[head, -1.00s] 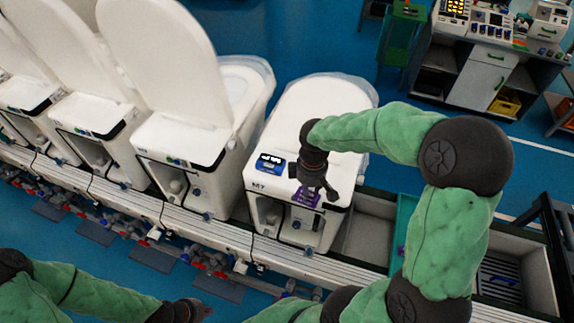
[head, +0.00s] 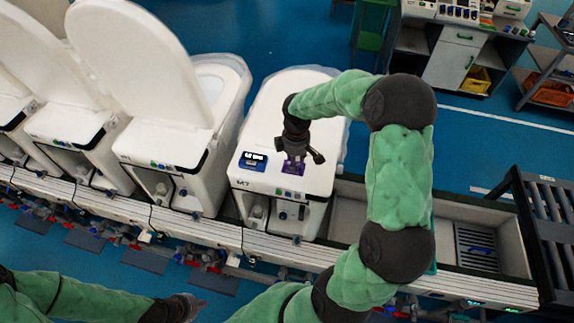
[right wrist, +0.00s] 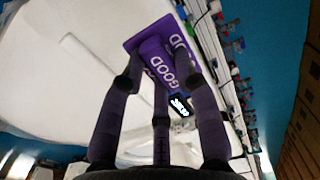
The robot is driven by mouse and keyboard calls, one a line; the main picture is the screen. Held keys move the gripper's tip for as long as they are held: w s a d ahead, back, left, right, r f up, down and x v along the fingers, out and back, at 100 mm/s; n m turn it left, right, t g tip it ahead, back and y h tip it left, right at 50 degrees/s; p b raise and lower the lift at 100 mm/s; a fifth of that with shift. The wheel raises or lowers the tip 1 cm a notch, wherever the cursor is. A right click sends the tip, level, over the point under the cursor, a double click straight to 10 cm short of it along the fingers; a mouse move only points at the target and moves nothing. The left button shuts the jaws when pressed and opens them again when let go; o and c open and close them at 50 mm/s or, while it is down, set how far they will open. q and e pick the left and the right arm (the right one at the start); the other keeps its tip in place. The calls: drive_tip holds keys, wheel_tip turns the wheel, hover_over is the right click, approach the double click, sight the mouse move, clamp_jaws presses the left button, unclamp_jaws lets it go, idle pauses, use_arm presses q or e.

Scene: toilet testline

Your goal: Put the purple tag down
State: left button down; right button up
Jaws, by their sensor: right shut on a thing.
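The purple tag (head: 292,168) is at my right gripper (head: 298,156), over the front part of the closed white toilet (head: 300,100). In the right wrist view the tag (right wrist: 160,62) lies between the fingertips of my right gripper (right wrist: 165,80), which is shut on it. The word GOOD shows twice on purple there; I cannot tell whether this is one tag, two, or a reflection. Whether the tag touches the toilet is unclear. My left gripper (head: 188,305) is low in the head view, away from the toilet; its fingers are too unclear to read.
A blue box with a lit display (head: 253,160) sits on the toilet left of the tag. Open-lidded toilets (head: 165,145) stand to the left along the conveyor (head: 195,228). A grey bin (head: 350,212) is to the right. A black rack (head: 550,225) stands farther right.

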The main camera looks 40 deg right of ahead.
drive_tip(key=w+f, duration=0.1)
drive_tip(key=f, duration=0.1)
drive_tip(key=w+d+f, duration=0.1)
drive_tip(key=f, duration=0.1)
drive_tip(key=w+d+f, duration=0.1)
drive_tip(key=w, duration=0.1)
drive_tip(key=shift+w+f, duration=0.1)
drive_tip(key=shift+f, duration=0.3)
wheel_tip(320, 180, down, 3)
drive_tip(key=shift+p, duration=0.45)
drive_tip(key=shift+f, duration=0.15)
drive_tip(key=shift+f, duration=0.15)
drive_tip(key=o, duration=0.9)
drive_tip(key=shift+o, duration=0.2)
drive_tip(key=shift+r, duration=0.2)
